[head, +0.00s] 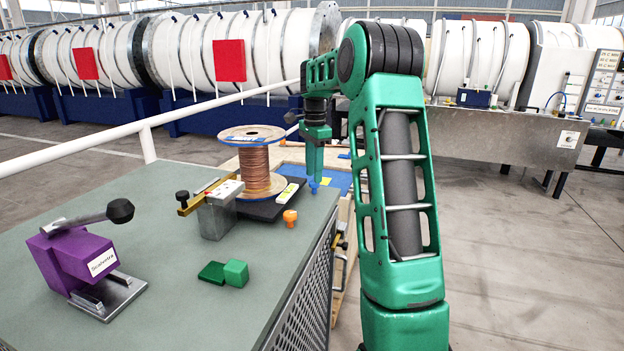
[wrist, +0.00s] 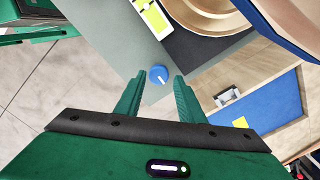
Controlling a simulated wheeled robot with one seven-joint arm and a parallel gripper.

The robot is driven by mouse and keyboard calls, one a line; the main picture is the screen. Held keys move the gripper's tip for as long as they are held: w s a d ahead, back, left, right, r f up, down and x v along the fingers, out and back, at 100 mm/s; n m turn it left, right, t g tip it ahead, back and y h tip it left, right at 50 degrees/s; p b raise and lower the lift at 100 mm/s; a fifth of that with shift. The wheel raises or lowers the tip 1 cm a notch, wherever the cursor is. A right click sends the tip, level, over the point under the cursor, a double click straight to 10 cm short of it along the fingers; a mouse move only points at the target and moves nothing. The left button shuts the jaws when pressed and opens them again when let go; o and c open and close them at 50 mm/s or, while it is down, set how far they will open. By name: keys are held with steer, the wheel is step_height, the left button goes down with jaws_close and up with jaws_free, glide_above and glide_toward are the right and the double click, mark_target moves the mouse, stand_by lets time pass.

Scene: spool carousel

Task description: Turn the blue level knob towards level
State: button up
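The blue level knob (wrist: 158,74) is a small round knob with a white mark pointing to the lower right in the wrist view. It also shows in the head view (head: 314,187), just below my gripper (head: 314,178). In the wrist view my gripper (wrist: 160,79) is open. Its two green fingertips lie either side of the knob, with a visible gap on each side. I cannot tell how far the tips are above it. A white and yellow level strip (wrist: 152,17) lies beside the knob on the black base (wrist: 200,48).
A copper wire spool (head: 253,165) stands on the base. An orange knob (head: 290,217) sits nearer on the grey-green bench (head: 170,290). A clamp with a brass bar (head: 215,215), green blocks (head: 236,273) and a purple lever device (head: 85,262) stand to the left. A blue-lined wooden crate (wrist: 272,100) is beside the bench.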

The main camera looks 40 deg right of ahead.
steer(key=shift+f, duration=1.25)
steer(key=shift+c, duration=0.5)
steer(key=c, duration=0.7)
steer(key=shift+r, duration=0.1)
steer(key=shift+n, duration=0.3)
steer(key=n, duration=0.4)
steer(key=shift+w+r, duration=0.1)
steer(key=shift+w, duration=0.05)
steer(key=shift+o, duration=0.3)
steer(key=n, duration=0.5)
steer(key=shift+w+a+n, duration=0.1)
steer(key=shift+n, duration=0.2)
steer(key=o, duration=0.7)
